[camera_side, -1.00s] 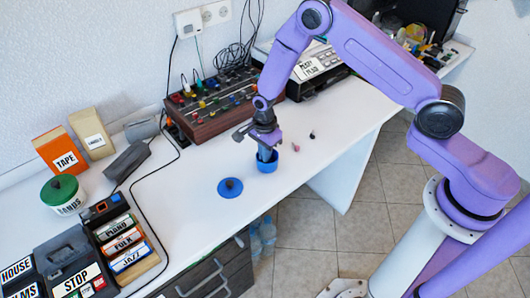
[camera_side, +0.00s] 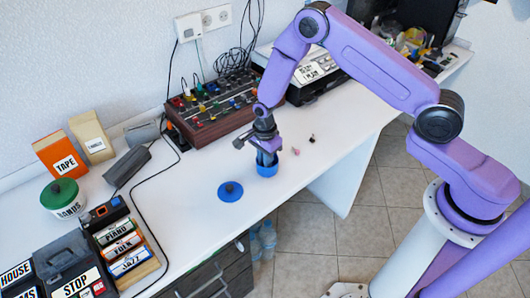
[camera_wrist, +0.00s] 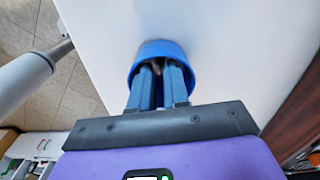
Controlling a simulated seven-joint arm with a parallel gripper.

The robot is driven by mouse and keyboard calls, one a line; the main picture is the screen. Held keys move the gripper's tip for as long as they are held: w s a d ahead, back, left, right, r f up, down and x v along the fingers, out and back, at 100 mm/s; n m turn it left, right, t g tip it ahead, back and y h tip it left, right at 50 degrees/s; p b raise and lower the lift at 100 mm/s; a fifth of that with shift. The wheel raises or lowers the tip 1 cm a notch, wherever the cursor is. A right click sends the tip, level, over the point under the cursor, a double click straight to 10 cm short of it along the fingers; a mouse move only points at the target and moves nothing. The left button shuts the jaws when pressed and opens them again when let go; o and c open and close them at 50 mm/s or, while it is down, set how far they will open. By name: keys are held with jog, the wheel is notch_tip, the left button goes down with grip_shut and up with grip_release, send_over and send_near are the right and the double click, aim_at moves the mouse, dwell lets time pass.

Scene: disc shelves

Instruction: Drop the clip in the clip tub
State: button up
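The clip tub appears to be the small blue round tub (camera_side: 267,170) near the front edge of the white table; it also shows in the wrist view (camera_wrist: 163,46). My gripper (camera_side: 266,160) points down with its fingertips inside the tub's mouth. In the wrist view my two blue-grey fingers (camera_wrist: 158,72) have a narrow gap between them. A small brownish-pink thing shows in that gap, possibly the clip; whether the fingers grip it is unclear. The tub's floor is mostly hidden by the fingers.
A blue lid with a dark knob (camera_side: 230,191) lies left of the tub. Two small objects, one pink (camera_side: 296,151) and one dark (camera_side: 312,138), lie to its right. A mixer (camera_side: 214,106) stands behind. The table's front edge is close.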

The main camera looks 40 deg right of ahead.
notch_tip(320, 180, up, 12)
jog(key=s+a+r+n, duration=0.2)
jog(key=s+r+n, duration=0.6)
jog(key=s+d+r+n, duration=0.2)
jog(key=s+n, duration=0.5)
jog(key=s, duration=0.1)
jog(key=s+d+r+n, duration=0.3)
jog(key=s+n, duration=0.4)
jog(key=s, duration=0.1)
jog(key=s+d+r+n, duration=0.2)
jog(key=s+r+n, duration=0.1)
jog(key=s+n, duration=0.4)
jog(key=shift+s+d+r+n, duration=0.15)
jog(key=shift+s+n, duration=0.15)
jog(key=shift+s, duration=0.8)
